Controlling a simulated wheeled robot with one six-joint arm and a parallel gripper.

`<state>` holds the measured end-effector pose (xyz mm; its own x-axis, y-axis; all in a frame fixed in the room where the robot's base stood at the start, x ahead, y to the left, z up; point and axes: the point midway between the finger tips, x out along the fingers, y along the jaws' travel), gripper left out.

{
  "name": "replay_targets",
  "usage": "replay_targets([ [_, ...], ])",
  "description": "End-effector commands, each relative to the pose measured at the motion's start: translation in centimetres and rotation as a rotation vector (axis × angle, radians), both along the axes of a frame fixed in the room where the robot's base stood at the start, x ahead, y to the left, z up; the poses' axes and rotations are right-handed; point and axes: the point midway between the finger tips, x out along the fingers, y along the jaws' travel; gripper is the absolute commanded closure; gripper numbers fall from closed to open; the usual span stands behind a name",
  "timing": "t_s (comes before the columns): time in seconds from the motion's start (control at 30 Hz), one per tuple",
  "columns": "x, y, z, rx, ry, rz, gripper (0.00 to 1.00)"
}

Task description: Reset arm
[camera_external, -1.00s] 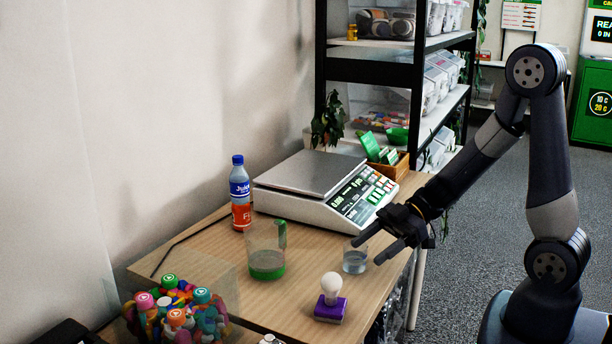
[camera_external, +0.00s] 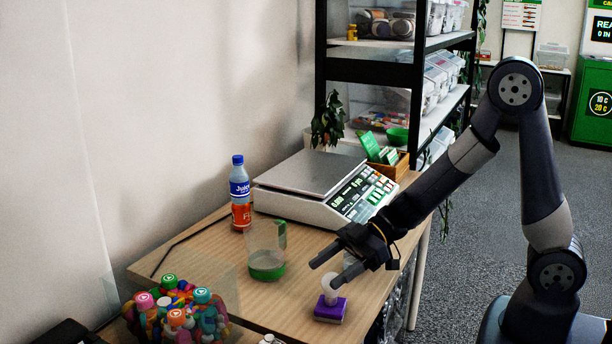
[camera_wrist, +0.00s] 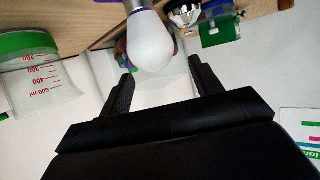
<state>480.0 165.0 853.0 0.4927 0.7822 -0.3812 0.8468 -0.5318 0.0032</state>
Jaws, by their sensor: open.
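My gripper (camera_external: 324,272) is open and empty in the external view. It hangs above the front part of the wooden table, close above the white bulb-shaped object (camera_external: 330,290) in its purple base (camera_external: 330,309). In the wrist view my open fingers (camera_wrist: 158,82) spread to either side, and the white bulb (camera_wrist: 150,42) appears between and beyond them. A gap to the bulb cannot be judged exactly. My arm reaches in from the right.
A measuring beaker with green base (camera_external: 266,266) stands left of my gripper. A bottle (camera_external: 240,195) and a scale (camera_external: 318,205) stand farther back. A glass behind my gripper is mostly hidden. A clear container of colourful pieces (camera_external: 180,312) is at front left. Open floor lies right.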

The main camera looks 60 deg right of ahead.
Motion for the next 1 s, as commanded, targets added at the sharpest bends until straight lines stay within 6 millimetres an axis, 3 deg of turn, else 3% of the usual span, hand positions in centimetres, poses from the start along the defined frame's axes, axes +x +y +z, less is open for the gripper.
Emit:
replay_targets([
  [0.03,0.0,0.0,1.7,0.0,-0.004,-0.001,0.39],
  [0.37,0.0,-0.1,8.3,-0.002,-0.004,0.0,0.39],
  [0.43,1.0,-1.1,7.4,-0.001,0.001,-0.041,0.39],
  [1.0,8.2,-10.0,6.3,-0.004,-0.011,-0.358,0.39],
])
